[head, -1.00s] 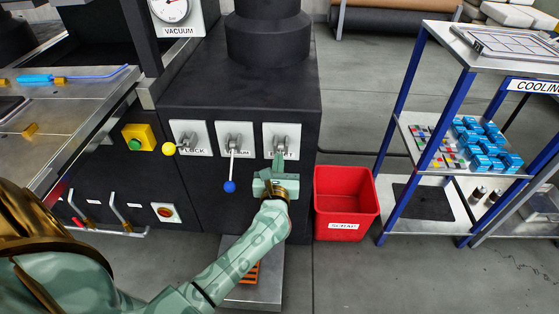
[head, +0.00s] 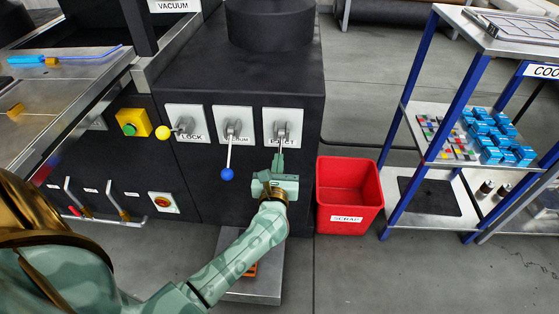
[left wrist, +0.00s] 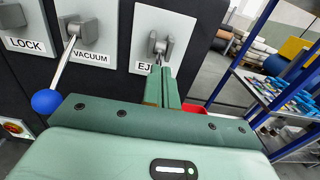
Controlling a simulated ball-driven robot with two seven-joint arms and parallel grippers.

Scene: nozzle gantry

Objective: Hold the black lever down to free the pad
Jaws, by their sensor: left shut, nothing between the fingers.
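The EJECT lever (head: 281,132) is on a white plate on the dark machine front, the rightmost of three levers. Its grey hub also shows in the left wrist view (left wrist: 158,46). The visible part of its handle points down, and its lower end with any black knob is hidden by my fingers. My left gripper (head: 279,158) is shut and empty, with its fingertips just below the EJECT hub. In the left wrist view the fingers (left wrist: 160,74) point up at it; I cannot tell whether they touch. I cannot make out the pad. My right gripper is not in view.
The VACUUM lever with a blue knob (head: 227,174) hangs close left of my gripper. The LOCK lever's yellow knob (head: 162,132) is farther left. A red scrap bin (head: 348,213) stands on the floor at right. A blue-framed cooling rack (head: 452,100) stands beyond it.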

